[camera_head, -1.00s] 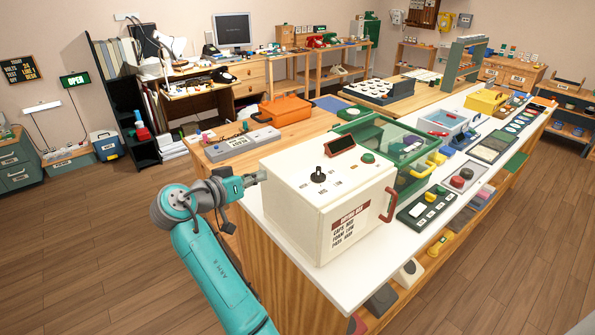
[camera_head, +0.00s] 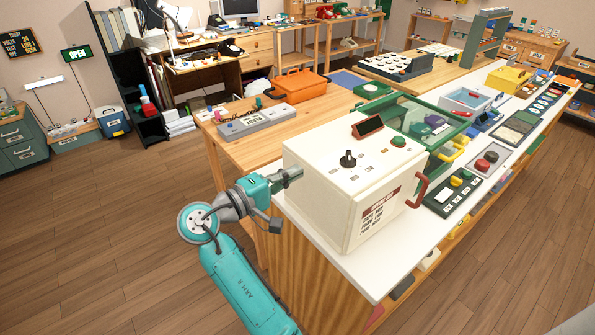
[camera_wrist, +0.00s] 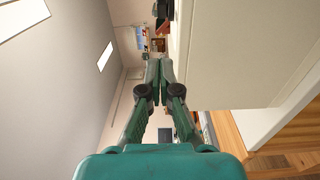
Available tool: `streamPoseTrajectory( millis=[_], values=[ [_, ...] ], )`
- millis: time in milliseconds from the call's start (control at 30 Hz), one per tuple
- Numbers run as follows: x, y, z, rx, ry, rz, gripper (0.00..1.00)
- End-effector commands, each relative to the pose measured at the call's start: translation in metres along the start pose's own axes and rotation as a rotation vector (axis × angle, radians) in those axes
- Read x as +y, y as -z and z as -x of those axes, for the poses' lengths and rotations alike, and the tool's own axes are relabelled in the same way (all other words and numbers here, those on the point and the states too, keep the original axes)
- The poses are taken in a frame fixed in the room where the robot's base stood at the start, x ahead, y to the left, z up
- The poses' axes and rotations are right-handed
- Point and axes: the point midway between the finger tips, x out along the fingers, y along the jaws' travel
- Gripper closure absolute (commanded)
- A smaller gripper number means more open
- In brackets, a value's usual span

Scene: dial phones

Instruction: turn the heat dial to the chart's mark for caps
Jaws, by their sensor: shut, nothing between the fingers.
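The heat dial, a black knob (camera_head: 348,159), stands on top of the white box (camera_head: 312,192), with small labels around it that are too small to read. A chart with a dark red header (camera_head: 380,212) is on the box's front face; its lines are too small to read surely. My gripper (camera_head: 296,175) is just left of the box, near its upper left edge and apart from the knob. In the wrist view my gripper (camera_wrist: 159,82) is shut and empty, with the box's pale side (camera_wrist: 235,55) to its right.
A dark display (camera_head: 368,126) and a green button (camera_head: 398,141) are on the box top. A red handle (camera_head: 417,190) is on its right side. A green-framed clear case (camera_head: 432,118) stands behind. The wooden table (camera_head: 290,135) has bare room left of the box.

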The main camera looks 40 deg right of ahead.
Motion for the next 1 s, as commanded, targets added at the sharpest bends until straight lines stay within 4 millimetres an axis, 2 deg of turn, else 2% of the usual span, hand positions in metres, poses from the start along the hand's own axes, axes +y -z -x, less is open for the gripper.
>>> streamPoseTrajectory(
  millis=[400,700,1000],
  values=[
    [0.0,-0.001,-0.079,-0.004,0.0,-0.001,1.0],
    [0.0,-0.025,-0.102,-0.001,0.001,-0.002,1.0],
    [0.0,-0.028,-0.105,0.001,0.001,-0.002,1.0]
  ],
)
